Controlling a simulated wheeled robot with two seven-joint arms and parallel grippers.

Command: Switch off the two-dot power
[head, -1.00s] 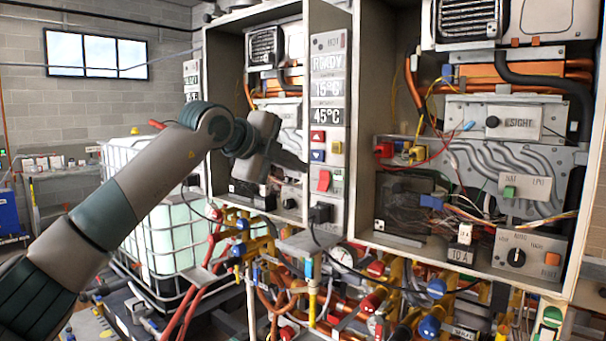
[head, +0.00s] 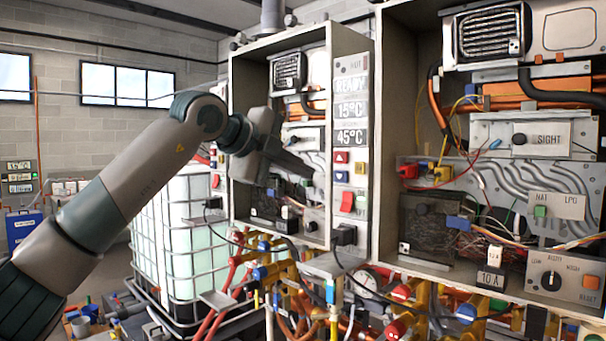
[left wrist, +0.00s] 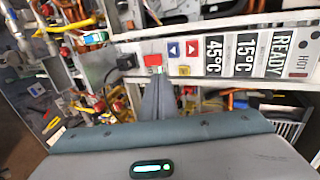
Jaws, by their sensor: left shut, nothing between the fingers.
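A red rocker switch (head: 347,201) sits low on the grey control strip (head: 351,225) between the two open heater cabinets. It also shows in the left wrist view (left wrist: 154,60). Above it are a red up button (head: 341,157), a blue down button (head: 341,176) and displays reading READY, 15°C and 45°C. Another red switch (head: 215,181) shows on a strip farther left, partly behind my arm. Dot marks are too small to tell. My left gripper (head: 306,172) is shut and empty, in front of the middle cabinet, left of the nearer strip. In the left wrist view its fingers (left wrist: 158,90) point at the rocker.
The right cabinet (head: 400,130) is open, with wires and a knob panel (head: 560,282). Pipes, red hoses and valves (head: 400,325) crowd the space below. A caged white tank (head: 160,245) stands behind my left arm. Cabinet side walls stand out beside the strip.

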